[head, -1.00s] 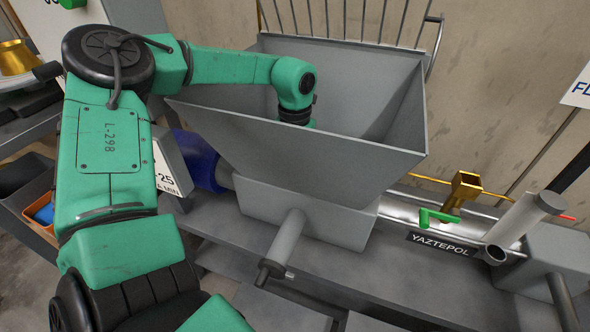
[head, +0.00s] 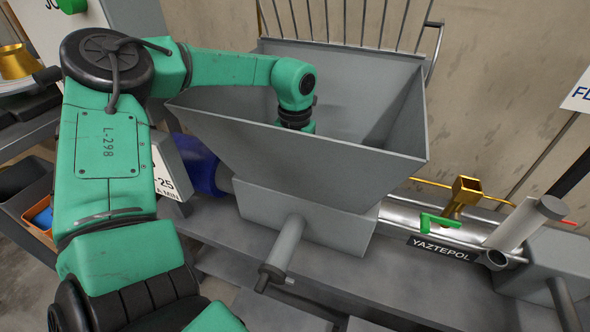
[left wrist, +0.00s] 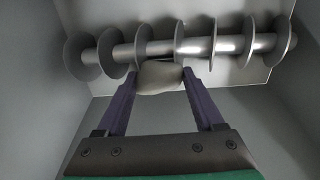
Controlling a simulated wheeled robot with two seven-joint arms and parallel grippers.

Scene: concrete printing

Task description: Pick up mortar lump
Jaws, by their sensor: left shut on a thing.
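The mortar lump (left wrist: 160,77) is a pale grey, rounded piece. In the left wrist view it sits between the two purple fingers of my left gripper (left wrist: 160,82), which is shut on it. The lump is right in front of the metal auger (left wrist: 210,46); I cannot tell whether it touches it. In the head view my left arm reaches down into the grey hopper (head: 290,150), and the hopper's front wall hides the gripper and the lump. My right gripper is not in view.
The hopper's sloping walls surround my left gripper. A rack of upright bars (head: 350,22) stands at its back rim. A brass fitting (head: 462,195) and a green lever (head: 440,221) are on the pipe at right. A blue motor (head: 199,165) is at left.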

